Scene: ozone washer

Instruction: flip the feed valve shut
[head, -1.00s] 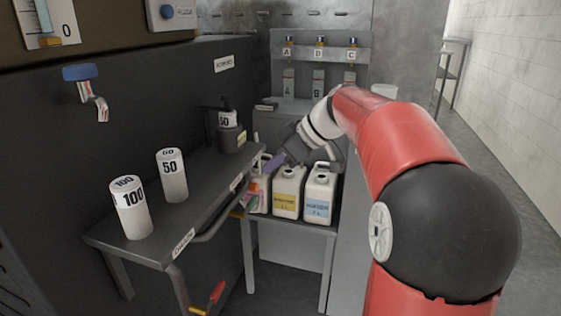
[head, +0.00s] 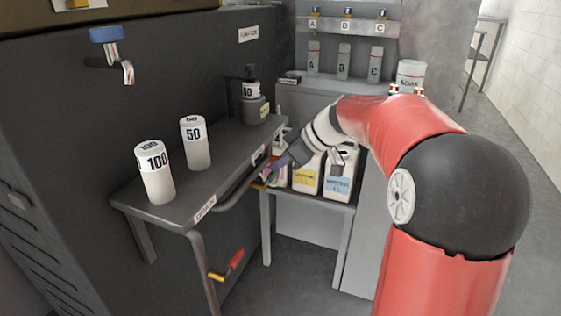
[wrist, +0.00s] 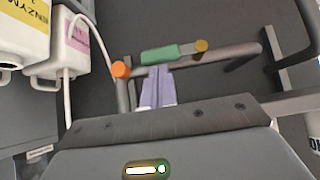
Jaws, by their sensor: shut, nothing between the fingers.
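A valve with a green lever (wrist: 168,53) and a yellow end (wrist: 201,46) sits on a grey pipe (wrist: 236,58), which has an orange end (wrist: 121,69). My gripper (wrist: 155,72) is shut and empty, with its purple fingertips right at the lever. I cannot tell whether they touch it. In the head view my gripper (head: 270,171) is at the far end of the pipe (head: 238,192) along the bench edge, where the valve is mostly hidden. A second, red lever (head: 235,261) stands lower, under the bench. No label shows which is the feed valve.
The dark bench (head: 218,178) holds white cylinders marked 100 (head: 155,178) and 50 (head: 196,148). Jugs (head: 306,176) stand close to the right of my gripper. A blue-topped tap (head: 106,36) is on the left wall. The floor in front is clear.

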